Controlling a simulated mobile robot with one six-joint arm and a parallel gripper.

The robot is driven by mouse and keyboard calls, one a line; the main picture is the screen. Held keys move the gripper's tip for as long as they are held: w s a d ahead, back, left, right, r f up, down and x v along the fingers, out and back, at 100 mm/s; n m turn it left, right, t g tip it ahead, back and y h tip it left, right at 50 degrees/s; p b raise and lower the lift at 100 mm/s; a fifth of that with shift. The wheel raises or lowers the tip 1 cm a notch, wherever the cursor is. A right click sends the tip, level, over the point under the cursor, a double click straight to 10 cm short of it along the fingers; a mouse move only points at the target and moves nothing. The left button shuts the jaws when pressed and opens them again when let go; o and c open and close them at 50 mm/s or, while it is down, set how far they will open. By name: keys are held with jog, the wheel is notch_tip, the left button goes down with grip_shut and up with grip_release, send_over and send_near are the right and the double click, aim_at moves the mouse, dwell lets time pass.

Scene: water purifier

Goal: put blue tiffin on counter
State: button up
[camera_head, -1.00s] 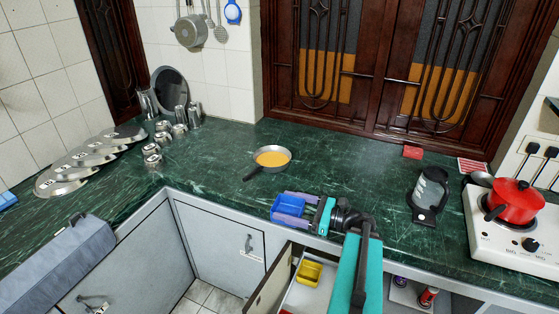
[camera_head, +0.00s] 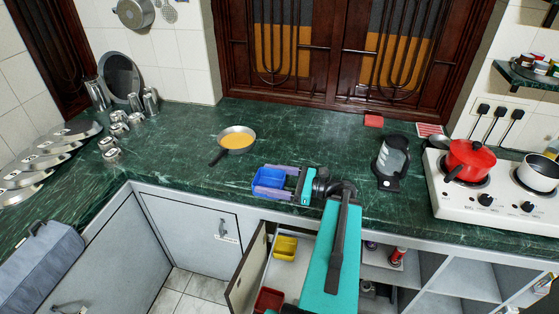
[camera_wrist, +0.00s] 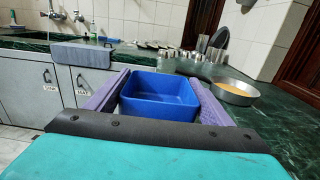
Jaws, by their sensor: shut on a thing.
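The blue tiffin (camera_head: 269,178) is an open, box-shaped container held between the purple fingers of my gripper (camera_head: 270,183). In the wrist view the tiffin (camera_wrist: 160,97) is level, with a finger along each side. My gripper is shut on it. The tiffin is at the front edge of the green marble counter (camera_head: 310,140); I cannot tell whether its base touches the surface.
A pan with yellow contents (camera_head: 236,139) stands on the counter behind the tiffin. A black-and-clear jug (camera_head: 391,163) and a stove with a red pot (camera_head: 470,158) are at right. Steel tumblers (camera_head: 118,130) and plates stand at left. Below, an open drawer holds a yellow container (camera_head: 285,248).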

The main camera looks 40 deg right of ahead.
jog(key=shift+w+d+f+b, duration=0.15)
jog(key=shift+d+b, duration=0.25)
jog(key=shift+b, duration=1.35)
jog(key=shift+w+d+f+b, duration=0.15)
jog(key=shift+d+b, duration=0.25)
jog(key=shift+b, duration=1.35)
jog(key=b, duration=0.6)
jog(key=shift+d, duration=0.3)
jog(key=shift+w+d+r, duration=0.1)
jog(key=shift+d, duration=0.15)
jog(key=shift+w+d+f+p, duration=0.2)
jog(key=shift+w+d, duration=0.4)
jog(key=shift+d, duration=1.3)
jog(key=shift+w+d+f+p, duration=0.15)
jog(key=shift+w+d, duration=0.45)
jog(key=shift+d, duration=1.35)
jog(key=shift+w+d+f+p, duration=0.2)
jog(key=shift+w+d, duration=0.4)
jog(key=shift+d, duration=1.3)
jog(key=shift+w+d, duration=0.15)
jog(key=shift+d, duration=0.35)
jog(key=shift+a+f, duration=0.1)
jog(key=shift+f, duration=1.65)
jog(key=shift+f, duration=0.1)
